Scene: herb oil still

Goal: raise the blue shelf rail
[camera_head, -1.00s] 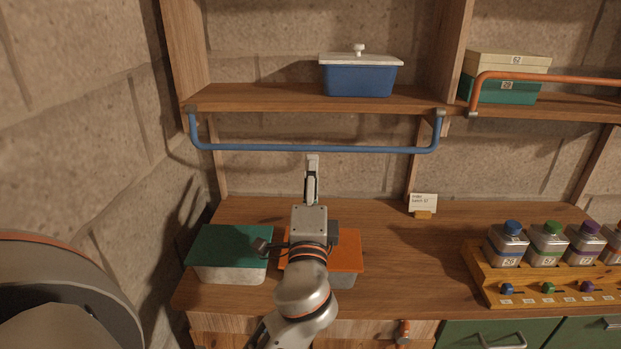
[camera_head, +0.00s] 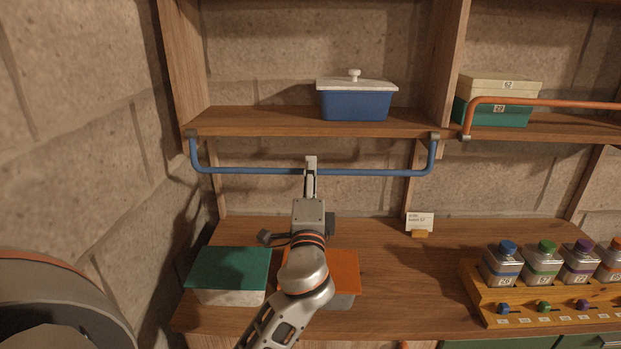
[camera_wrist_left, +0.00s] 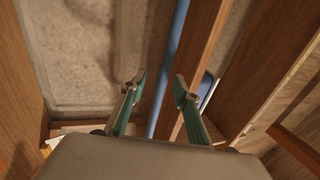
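The blue shelf rail (camera_head: 255,171) hangs below the front edge of the left shelf, held by a bracket at each end. My left gripper (camera_head: 311,164) is at the middle of the rail, and its fingers overlap the bar in the head view. In the left wrist view my left gripper (camera_wrist_left: 160,85) is open, its two green-sided fingers apart. The blue rail (camera_wrist_left: 171,62) runs through the gap between them in that picture; I cannot tell whether either finger touches it. My right gripper is not in view.
A blue lidded box (camera_head: 355,100) stands on the left shelf (camera_head: 250,122) above the rail. An orange rail (camera_head: 550,102) fronts the right shelf. Bottles in a wooden rack (camera_head: 530,295) stand right.

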